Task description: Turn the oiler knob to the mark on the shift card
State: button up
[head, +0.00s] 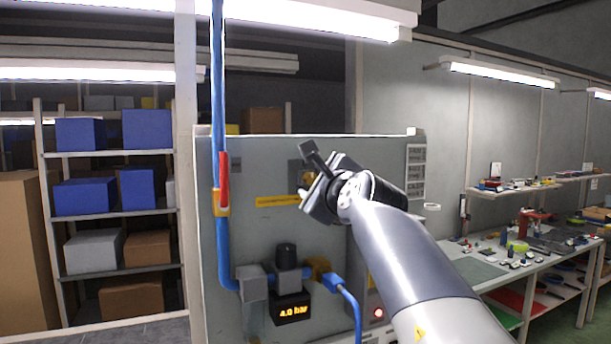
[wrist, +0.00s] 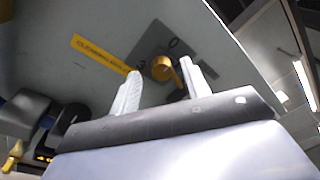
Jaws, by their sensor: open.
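The oiler knob appears to be the yellow knob (wrist: 163,68) on a dark dial plate (wrist: 150,50) in the wrist view. A round mark shows near the plate's upper corner; the knob's exact setting is unclear. In the head view, only a bit of the yellow knob (head: 307,177) shows beside my gripper (head: 317,179). My gripper is open. Its two pale fingers (wrist: 163,86) appear on either side of the knob in the wrist view; contact cannot be told. A white sheet with printed rows (head: 416,172), possibly the shift card, is at the panel's right; its text is unreadable.
A yellow label strip (head: 278,200) lies left of the dial. A blue pipe (head: 220,110) with a red handle (head: 224,180) runs down the panel's left. Below are a black knob (head: 286,253) and a 4.0 bar display (head: 293,310). A workbench (head: 480,268) stands right.

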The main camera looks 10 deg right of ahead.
jog(key=shift+w+r, duration=0.1)
jog(key=shift+w, duration=0.35)
grip_shut()
dwell(0.3)
